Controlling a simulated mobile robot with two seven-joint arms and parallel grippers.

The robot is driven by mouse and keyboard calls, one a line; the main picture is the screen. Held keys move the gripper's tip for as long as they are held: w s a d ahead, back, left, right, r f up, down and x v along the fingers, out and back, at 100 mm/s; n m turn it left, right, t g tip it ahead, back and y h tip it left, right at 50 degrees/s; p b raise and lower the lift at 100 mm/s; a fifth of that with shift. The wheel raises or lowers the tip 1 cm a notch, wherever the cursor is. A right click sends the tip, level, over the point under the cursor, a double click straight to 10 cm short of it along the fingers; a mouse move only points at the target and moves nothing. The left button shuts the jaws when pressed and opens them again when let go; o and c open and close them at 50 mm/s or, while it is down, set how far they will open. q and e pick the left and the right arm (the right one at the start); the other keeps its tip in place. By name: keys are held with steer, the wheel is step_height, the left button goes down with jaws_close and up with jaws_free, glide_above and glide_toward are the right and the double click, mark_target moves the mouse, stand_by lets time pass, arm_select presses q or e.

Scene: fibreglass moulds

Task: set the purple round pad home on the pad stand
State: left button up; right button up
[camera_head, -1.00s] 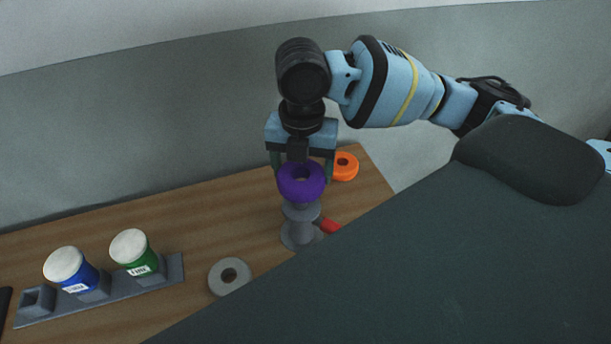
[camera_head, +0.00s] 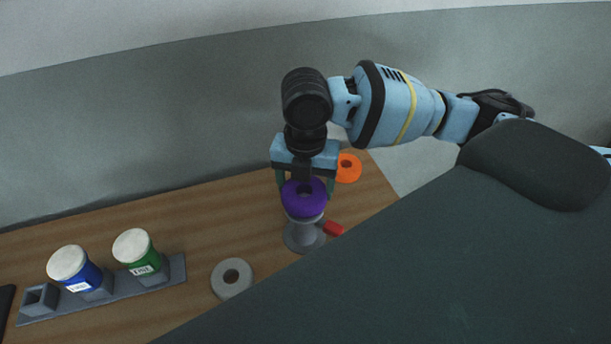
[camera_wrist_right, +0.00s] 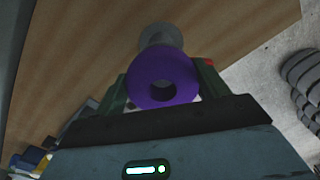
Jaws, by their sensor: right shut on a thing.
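The purple round pad (camera_head: 304,199) is a thick ring with a centre hole, held between the fingers of my right gripper (camera_head: 306,186). The grey pad stand (camera_head: 303,236) stands on the wooden table directly beneath it. In the head view the pad appears at the top of the stand; I cannot tell whether it rests fully on it. In the right wrist view the pad (camera_wrist_right: 162,80) lies between the green fingers, with the grey stand (camera_wrist_right: 160,37) partly hidden behind it. My left gripper is not in view.
An orange ring (camera_head: 348,168) lies behind the stand and a red object (camera_head: 334,229) beside it. A grey rack (camera_head: 120,287) holds a blue jar (camera_head: 75,268) and a green jar (camera_head: 136,251). Bare table (camera_head: 200,215) lies between.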

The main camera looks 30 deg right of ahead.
steer(key=shift+f, duration=0.4)
steer(key=shift+s+f, duration=0.15)
steer(key=shift+f, duration=0.75)
stand_by(0.4)
steer(key=o, duration=1)
steer(key=shift+o, duration=0.3)
steer(key=shift+r, duration=0.2)
step_height(320, 180, up, 8)
steer(key=shift+f, duration=0.2)
